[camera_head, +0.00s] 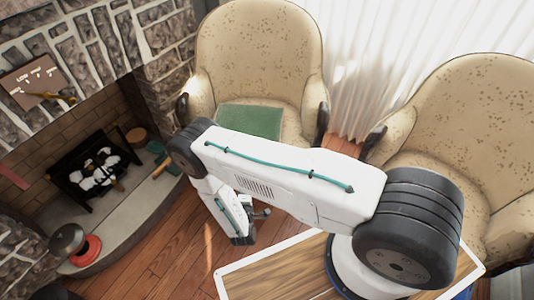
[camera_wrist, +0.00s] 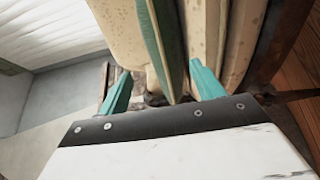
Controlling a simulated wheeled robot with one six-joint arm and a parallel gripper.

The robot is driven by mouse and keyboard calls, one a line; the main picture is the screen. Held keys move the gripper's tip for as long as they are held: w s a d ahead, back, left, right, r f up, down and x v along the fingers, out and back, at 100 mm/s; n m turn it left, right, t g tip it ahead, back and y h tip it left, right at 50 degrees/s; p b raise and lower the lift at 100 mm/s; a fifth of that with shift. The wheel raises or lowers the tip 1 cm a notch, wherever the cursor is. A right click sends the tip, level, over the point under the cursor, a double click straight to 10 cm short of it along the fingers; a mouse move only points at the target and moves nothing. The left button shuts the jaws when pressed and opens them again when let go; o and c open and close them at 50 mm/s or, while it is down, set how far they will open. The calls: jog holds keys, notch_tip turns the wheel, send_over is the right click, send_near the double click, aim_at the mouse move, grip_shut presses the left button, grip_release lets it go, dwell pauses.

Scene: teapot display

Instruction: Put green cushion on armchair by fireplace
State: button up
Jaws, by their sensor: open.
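The green cushion (camera_head: 249,121) lies flat on the seat of the beige patterned armchair (camera_head: 257,50) beside the fireplace (camera_head: 95,165). In the wrist view the cushion (camera_wrist: 152,40) shows as a thin green strip along the armchair seat (camera_wrist: 205,35). My gripper (camera_wrist: 158,72) is open, with its teal fingers apart and nothing held. The cushion's edge appears between the fingers in the picture; I cannot tell how far beyond the tips it is. In the head view my arm hides part of the seat front, and the fingers are hard to make out.
A second beige armchair (camera_head: 465,120) stands at the right. A wooden table with a white rim (camera_head: 270,272) is in front, below my arm. A stone hearth (camera_head: 135,200) curves at the left. Wooden floor (camera_head: 180,255) shows between hearth and table. A white curtain (camera_head: 380,40) hangs behind.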

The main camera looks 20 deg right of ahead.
jog(key=w+d+r+m+g+h, duration=0.2)
jog(key=d+r+g+h, duration=0.1)
jog(key=r, duration=0.6)
jog(key=w+d+r+m+g+h, duration=0.2)
jog(key=r+m+g+h, duration=0.1)
jog(key=r, duration=0.6)
jog(key=w+d+r+m+g+h, duration=0.2)
jog(key=w+d+r+g+h, duration=0.1)
jog(key=r, duration=0.6)
jog(key=s+d+r+m+g, duration=0.2)
jog(key=d+r+g, duration=0.1)
jog(key=r, duration=0.3)
jog(key=s+d+r+m+g, duration=0.2)
jog(key=r+g, duration=0.1)
jog(key=r, duration=0.3)
jog(key=s+d+r+m+g+y, duration=0.35)
jog(key=s+r+g+y, duration=0.3)
jog(key=s+r, duration=0.9)
jog(key=s+a+r+t+y, duration=0.2)
jog(key=s+y, duration=0.3)
jog(key=s, duration=0.3)
jog(key=s+a+r+n+t+y, duration=0.1)
jog(key=s+a+r+t+y, duration=0.1)
jog(key=s+a+t+y, duration=0.2)
jog(key=s+y, duration=0.1)
jog(key=s, duration=0.2)
jog(key=shift+s+r, duration=0.25)
jog(key=shift+s, duration=0.1)
